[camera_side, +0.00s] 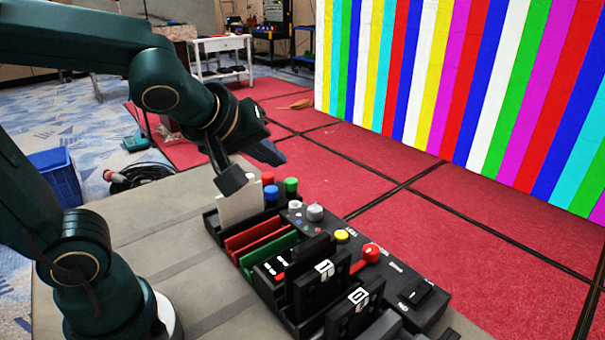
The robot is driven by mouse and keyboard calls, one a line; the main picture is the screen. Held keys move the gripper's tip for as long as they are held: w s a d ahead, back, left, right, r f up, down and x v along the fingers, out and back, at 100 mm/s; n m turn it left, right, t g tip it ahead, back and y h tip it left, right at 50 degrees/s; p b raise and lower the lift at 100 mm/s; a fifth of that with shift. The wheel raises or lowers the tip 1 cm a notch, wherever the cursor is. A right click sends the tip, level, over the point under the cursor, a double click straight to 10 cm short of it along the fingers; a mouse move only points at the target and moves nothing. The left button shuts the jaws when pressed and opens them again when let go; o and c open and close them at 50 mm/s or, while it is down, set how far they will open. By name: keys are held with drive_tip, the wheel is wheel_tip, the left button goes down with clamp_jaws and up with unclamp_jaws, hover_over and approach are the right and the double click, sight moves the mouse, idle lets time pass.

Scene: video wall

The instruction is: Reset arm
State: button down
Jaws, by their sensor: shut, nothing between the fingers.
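My dark green arm reaches in from the left, and my gripper (238,178) is at its end, above the back left end of a black console (400,288). The gripper is shut and empty. Just below it a white card or plate (240,207) stands upright in a black rack; whether the fingertips touch it cannot be told. Red (255,236) and green (272,250) plates sit in the slots in front of the white one.
The console carries a yellow button (341,236), a red knob (369,253), a grey knob (315,212) and black blocks marked 1 (324,271) and 0 (358,298). Red, blue and green capped pieces stand behind the rack. A striped video wall (450,80) rises at back right.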

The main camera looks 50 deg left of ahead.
drive_tip(key=s+d+f+m+g+h, duration=0.1)
drive_tip(key=s+d+f+m, duration=0.1)
drive_tip(key=s+m, duration=0.3)
drive_tip(key=s+d+f+m+g+h, duration=0.2)
drive_tip(key=s+d+m, duration=0.1)
drive_tip(key=s+m, duration=0.3)
drive_tip(key=shift+m, duration=0.3)
drive_tip(key=shift+a, duration=0.1)
idle(2.2)
